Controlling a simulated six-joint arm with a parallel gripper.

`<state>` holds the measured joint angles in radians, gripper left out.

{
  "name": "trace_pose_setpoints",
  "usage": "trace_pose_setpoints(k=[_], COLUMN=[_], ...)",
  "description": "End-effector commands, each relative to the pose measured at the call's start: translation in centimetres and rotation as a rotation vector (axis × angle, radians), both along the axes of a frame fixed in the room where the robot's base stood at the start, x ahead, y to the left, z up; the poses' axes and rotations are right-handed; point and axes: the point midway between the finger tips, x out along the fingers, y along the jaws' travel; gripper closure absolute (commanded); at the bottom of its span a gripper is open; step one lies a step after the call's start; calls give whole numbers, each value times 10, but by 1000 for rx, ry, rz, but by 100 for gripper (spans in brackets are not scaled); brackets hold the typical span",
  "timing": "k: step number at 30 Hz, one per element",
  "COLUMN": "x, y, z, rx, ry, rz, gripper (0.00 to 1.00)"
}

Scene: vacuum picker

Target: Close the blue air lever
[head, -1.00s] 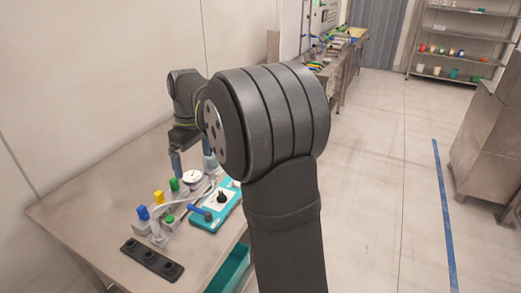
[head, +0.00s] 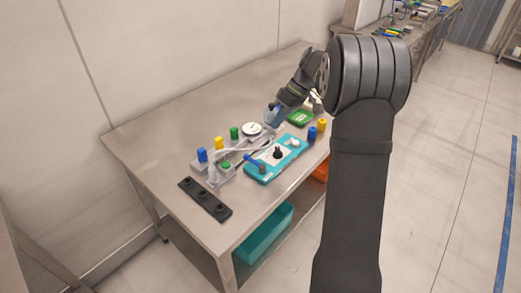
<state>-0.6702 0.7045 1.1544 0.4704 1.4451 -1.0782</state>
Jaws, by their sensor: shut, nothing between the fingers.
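The blue air lever (head: 253,160) sits at the left end of a teal panel (head: 285,164) on the metal table. Its handle points toward the upper left, and its pivot end is over the panel. The panel also has a black knob (head: 278,153) and a pale round part (head: 294,143). My gripper (head: 272,119) is shut and empty. It appears above the back part of the panel, beside the white dial gauge, up and right of the lever and apart from it. The exact height of the fingertips is hard to tell.
Blue, yellow and green blocks stand on a grey fixture (head: 210,172) left of the panel. A white dial gauge (head: 252,128), a black strip (head: 205,199), a green tray (head: 299,117) and blue and yellow cylinders (head: 317,129) are nearby. The table (head: 165,140) is clear at left.

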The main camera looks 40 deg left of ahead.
Motion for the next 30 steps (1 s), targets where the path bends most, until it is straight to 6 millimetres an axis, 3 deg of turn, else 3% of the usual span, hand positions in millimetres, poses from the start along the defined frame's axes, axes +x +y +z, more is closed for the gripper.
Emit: trace_pose_setpoints(k=[6,20,30], x=[22,20,-9], y=[-6,-4,18], z=[-14,-20,-73], rx=[89,94,91], ry=[54,57,59], rz=[1,2,4], gripper=[100,100,100])
